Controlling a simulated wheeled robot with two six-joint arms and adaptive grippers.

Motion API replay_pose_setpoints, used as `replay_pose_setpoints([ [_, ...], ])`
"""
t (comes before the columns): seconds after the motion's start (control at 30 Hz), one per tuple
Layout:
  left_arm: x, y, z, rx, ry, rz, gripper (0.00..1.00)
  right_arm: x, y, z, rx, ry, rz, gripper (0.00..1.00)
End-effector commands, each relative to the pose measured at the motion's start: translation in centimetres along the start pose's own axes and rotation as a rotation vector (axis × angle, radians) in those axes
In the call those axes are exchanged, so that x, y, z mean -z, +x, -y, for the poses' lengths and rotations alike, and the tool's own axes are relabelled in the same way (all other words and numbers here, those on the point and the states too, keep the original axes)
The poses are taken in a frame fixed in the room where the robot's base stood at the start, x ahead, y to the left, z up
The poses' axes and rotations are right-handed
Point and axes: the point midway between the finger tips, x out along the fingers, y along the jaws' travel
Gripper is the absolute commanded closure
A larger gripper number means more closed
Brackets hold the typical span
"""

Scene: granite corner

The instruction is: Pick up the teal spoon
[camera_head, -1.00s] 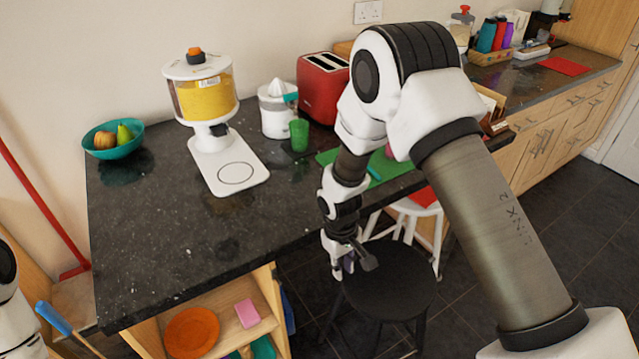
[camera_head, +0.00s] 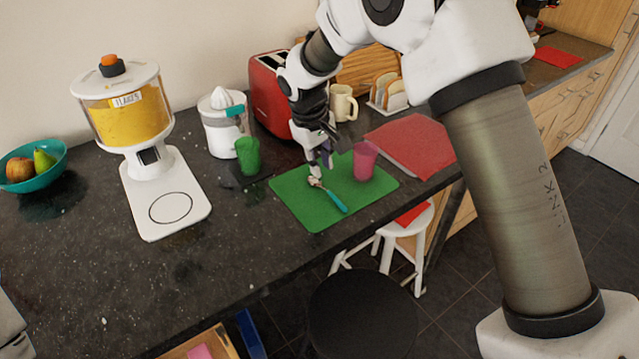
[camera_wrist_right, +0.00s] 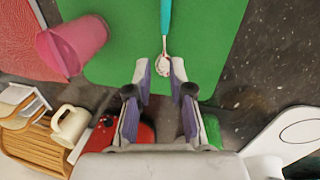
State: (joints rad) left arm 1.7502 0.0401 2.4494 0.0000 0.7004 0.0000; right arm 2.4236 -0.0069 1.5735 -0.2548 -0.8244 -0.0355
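The teal spoon (camera_head: 329,196) lies on the green mat (camera_head: 297,208), its bowl toward the back and its teal handle toward the front edge. In the right wrist view the spoon's pale bowl (camera_wrist_right: 162,65) shows just beyond and between the fingertips, with the teal handle running to the top edge. My right gripper (camera_head: 322,160) is above the mat, close to the bowl end of the spoon. It also shows in the right wrist view (camera_wrist_right: 161,78), open, with nothing between its fingers. My left gripper is not in view.
A pink cup (camera_head: 364,161) stands on the mat, right of the gripper. A green cup (camera_head: 248,157) stands left of the mat. The red toaster (camera_head: 268,95) and a mug (camera_head: 342,103) are behind. A red mat (camera_head: 415,145) lies to the right.

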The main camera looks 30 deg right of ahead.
Motion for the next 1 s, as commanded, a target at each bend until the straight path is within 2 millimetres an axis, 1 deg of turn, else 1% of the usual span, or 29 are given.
replay_pose_setpoints([
  [0.03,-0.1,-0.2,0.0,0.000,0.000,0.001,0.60,-0.1,0.7,0.0,0.002,0.000,0.004,0.79],
  [0.17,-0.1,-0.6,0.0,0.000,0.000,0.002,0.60,0.0,2.4,0.1,0.002,0.000,0.004,0.79],
  [0.27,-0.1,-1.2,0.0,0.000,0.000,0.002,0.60,0.2,4.2,0.3,0.002,-0.001,0.006,0.79],
  [0.3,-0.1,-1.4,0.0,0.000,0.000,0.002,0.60,0.3,5.0,0.4,0.003,0.000,0.006,0.79],
  [0.4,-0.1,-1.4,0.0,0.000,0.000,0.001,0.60,0.3,6.4,0.4,0.002,-0.001,0.003,0.79],
  [0.5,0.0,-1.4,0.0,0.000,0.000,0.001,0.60,0.3,6.8,0.4,0.002,0.000,0.001,0.79],
  [0.63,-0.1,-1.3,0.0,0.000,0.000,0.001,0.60,0.3,6.8,0.4,0.002,0.000,0.001,0.79],
  [0.7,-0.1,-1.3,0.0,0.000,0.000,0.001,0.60,0.3,6.8,0.4,0.002,0.000,0.001,1.00],
  [1.0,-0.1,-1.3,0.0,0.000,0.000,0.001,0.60,0.3,6.8,0.4,0.002,0.000,0.001,1.00],
])
